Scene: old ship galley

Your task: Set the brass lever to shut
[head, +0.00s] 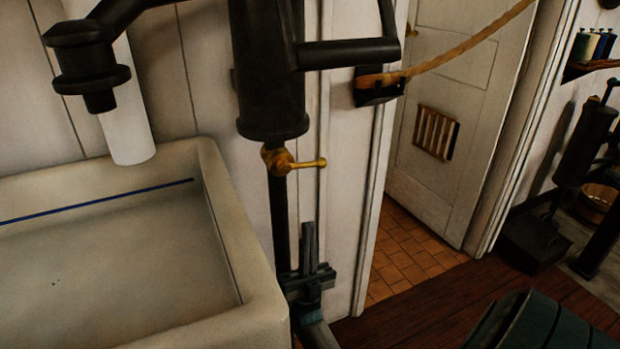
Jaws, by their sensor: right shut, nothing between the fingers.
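The brass lever (308,163) sticks out to the right from a brass valve body (276,160), nearly level and crosswise to the upright pipe. The valve sits on the dark pipe (279,220) just under a black hand pump (268,75). My right gripper (309,228) is below the lever, its fingers pointing up. The fingers are shut and empty, and a gap shows between their tips and the lever. My left gripper is not in view.
A stone sink (255,275) stands left of the pipe, close to my right gripper. The black pump spout (92,75) hangs over it, and a pump handle (348,52) is above the lever. A rope (465,45) hangs near the door (445,85).

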